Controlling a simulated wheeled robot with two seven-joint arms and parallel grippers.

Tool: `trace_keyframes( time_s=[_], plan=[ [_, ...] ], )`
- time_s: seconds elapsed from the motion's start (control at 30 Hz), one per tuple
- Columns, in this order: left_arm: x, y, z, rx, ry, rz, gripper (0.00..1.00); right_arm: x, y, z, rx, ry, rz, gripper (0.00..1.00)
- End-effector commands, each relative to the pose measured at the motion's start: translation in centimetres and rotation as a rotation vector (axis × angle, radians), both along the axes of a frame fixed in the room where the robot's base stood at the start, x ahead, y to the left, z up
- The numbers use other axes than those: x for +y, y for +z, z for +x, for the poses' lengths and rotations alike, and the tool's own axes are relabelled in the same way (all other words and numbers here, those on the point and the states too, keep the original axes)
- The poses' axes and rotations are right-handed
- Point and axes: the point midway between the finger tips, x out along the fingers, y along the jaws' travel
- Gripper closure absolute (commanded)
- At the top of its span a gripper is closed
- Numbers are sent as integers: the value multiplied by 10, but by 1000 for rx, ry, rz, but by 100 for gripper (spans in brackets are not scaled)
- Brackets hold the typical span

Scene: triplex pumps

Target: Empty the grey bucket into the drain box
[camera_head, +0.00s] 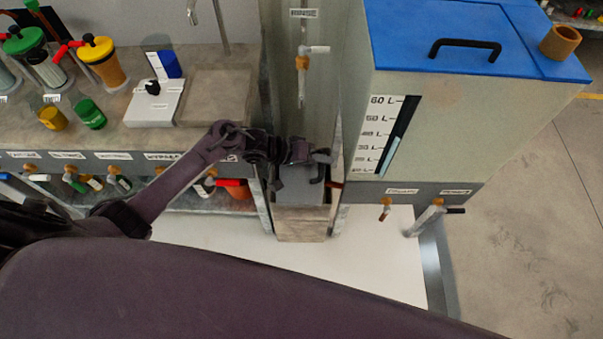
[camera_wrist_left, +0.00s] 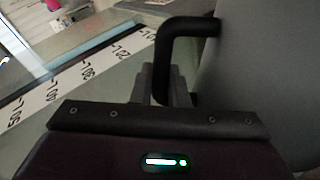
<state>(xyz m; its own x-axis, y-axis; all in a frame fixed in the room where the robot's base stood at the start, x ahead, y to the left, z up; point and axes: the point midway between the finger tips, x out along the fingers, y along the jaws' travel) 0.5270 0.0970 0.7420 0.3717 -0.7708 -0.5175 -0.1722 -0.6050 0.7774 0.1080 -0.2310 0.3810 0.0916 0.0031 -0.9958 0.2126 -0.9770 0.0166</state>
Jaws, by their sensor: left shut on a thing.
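The grey bucket (camera_head: 299,188) is between the bench and the tall tank, over the open top of the drain box (camera_head: 301,227). My left gripper (camera_head: 318,160) is shut on the bucket's black handle. In the left wrist view the gripper's fingers (camera_wrist_left: 163,88) close around the dark handle (camera_wrist_left: 169,42), and the bucket's grey wall (camera_wrist_left: 268,75) fills the right side. The bucket's mouth and contents are hidden, and I cannot tell how far it is tilted. My right gripper is not in view.
A tall tank with a blue lid (camera_head: 420,25) and a litre scale (camera_head: 383,137) stands close to the right. A rinse pipe with a tap (camera_head: 302,63) hangs behind the bucket. The bench (camera_head: 215,95) with pump parts is at left. Open floor (camera_head: 530,220) lies at right.

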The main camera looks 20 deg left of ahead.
Motion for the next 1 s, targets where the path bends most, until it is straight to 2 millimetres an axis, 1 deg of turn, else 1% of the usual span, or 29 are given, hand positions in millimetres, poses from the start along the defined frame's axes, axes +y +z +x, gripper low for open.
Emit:
trace_keyframes(
  time_s=[1.0],
  plan=[
    [2, 4, 10, 40, 1, -7, 100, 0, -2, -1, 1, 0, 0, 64]
  ],
)
